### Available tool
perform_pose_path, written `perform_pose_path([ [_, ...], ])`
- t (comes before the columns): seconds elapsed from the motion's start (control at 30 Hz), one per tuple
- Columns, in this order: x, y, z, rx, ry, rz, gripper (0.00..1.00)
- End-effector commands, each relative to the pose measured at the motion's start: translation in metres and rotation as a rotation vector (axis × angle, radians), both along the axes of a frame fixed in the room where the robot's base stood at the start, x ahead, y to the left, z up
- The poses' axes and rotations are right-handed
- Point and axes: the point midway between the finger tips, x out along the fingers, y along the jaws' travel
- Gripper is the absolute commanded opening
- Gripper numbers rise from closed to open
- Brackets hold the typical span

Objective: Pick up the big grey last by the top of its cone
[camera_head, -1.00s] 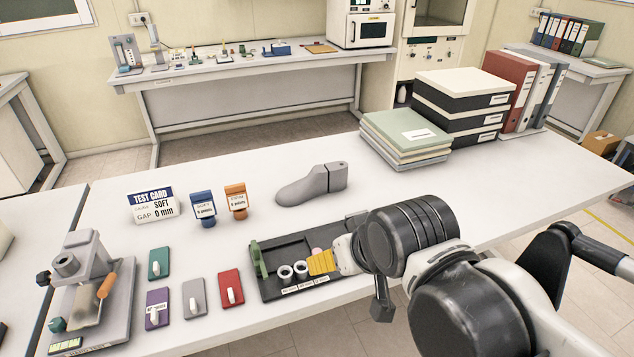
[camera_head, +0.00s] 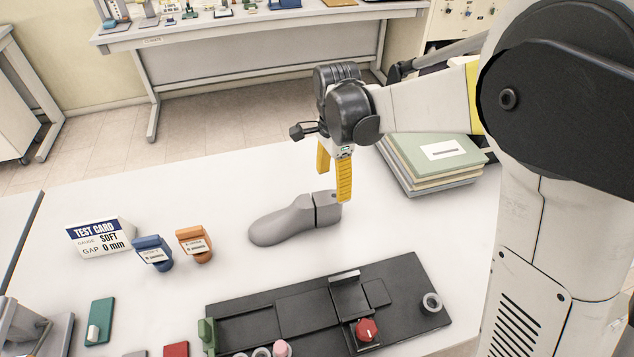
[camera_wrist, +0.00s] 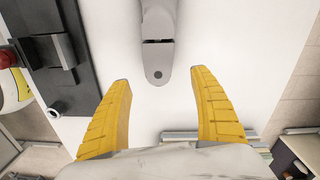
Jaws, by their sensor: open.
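The big grey last (camera_head: 287,223) lies on the white table in the head view, toe to the left and cone end to the right. In the wrist view the last (camera_wrist: 158,45) shows at the top middle, with a dark seam and a round hole in its cone end. My gripper (camera_head: 333,185) is above the cone end, pointing down, its yellow fingers apart and empty. In the wrist view my gripper (camera_wrist: 160,78) has one finger to each side of the cone end's line, with the last between and slightly beyond the tips. Nothing touches the last that I can see.
A black fixture (camera_head: 310,310) with a red knob lies in front of the last. A stack of folders (camera_head: 435,160) stands to the right. Blue (camera_head: 153,252) and orange (camera_head: 195,244) gauges and a test card (camera_head: 100,237) stand to the left.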

Motion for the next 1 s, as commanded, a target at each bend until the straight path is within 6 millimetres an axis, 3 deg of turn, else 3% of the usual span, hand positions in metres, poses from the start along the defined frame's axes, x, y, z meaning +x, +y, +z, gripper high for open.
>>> perform_pose_path([
  [0.2, 0.000, 0.000, -0.039, -0.001, 0.002, -0.005, 0.73],
  [0.53, 0.000, -0.001, -0.066, -0.001, 0.001, -0.004, 0.73],
  [0.77, 0.002, -0.002, -0.103, -0.001, 0.001, -0.004, 0.73],
  [1.0, 0.002, -0.002, -0.106, -0.001, 0.001, -0.004, 0.73],
])
